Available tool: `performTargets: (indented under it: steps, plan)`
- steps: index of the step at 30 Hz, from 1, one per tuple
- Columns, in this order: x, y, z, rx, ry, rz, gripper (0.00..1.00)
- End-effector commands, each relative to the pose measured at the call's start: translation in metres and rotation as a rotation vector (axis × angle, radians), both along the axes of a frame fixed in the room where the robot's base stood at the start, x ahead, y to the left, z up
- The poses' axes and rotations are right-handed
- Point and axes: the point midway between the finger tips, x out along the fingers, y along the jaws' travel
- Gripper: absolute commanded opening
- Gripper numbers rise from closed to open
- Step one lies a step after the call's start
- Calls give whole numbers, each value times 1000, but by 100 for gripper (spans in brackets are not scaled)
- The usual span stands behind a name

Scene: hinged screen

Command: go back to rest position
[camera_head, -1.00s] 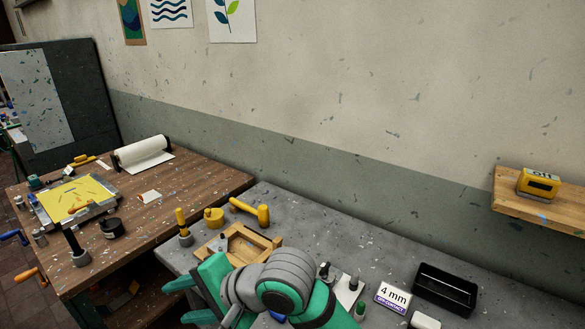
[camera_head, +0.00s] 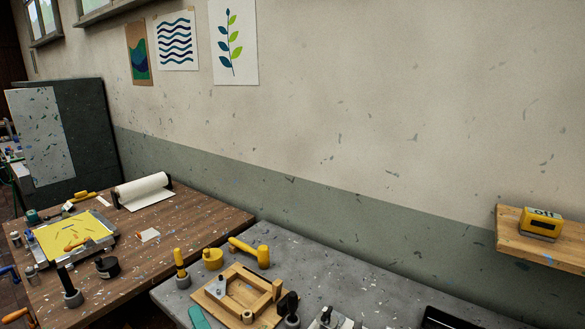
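Only a small teal piece, which looks like a fingertip of my gripper (camera_head: 200,317), shows at the bottom edge, in front of the wooden frame's left corner. The rest of my gripper and arm is below the picture. I cannot see the other finger or whether anything is held. The hinged screen (camera_head: 100,238) with its yellow sheet lies on the brown wooden table at the left.
The grey bench (camera_head: 330,268) holds a wooden frame (camera_head: 232,298), a yellow mallet (camera_head: 250,251), a yellow-handled tool (camera_head: 181,268) and, at the bottom edge, a black tray (camera_head: 450,318). A wall shelf (camera_head: 558,245) with a yellow device (camera_head: 540,224) juts out at right.

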Motion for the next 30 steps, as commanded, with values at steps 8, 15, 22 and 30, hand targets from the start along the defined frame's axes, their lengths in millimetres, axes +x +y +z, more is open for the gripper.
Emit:
performTargets:
  steps: [8,15,22,30]
  plan:
    - [-24,-37,-73,-108,-1,-254,47]
    - [-68,-72,-138,-313,12,-438,47]
    - [-128,-106,-190,-588,22,-558,47]
    - [-211,-142,-230,-982,-6,-602,47]
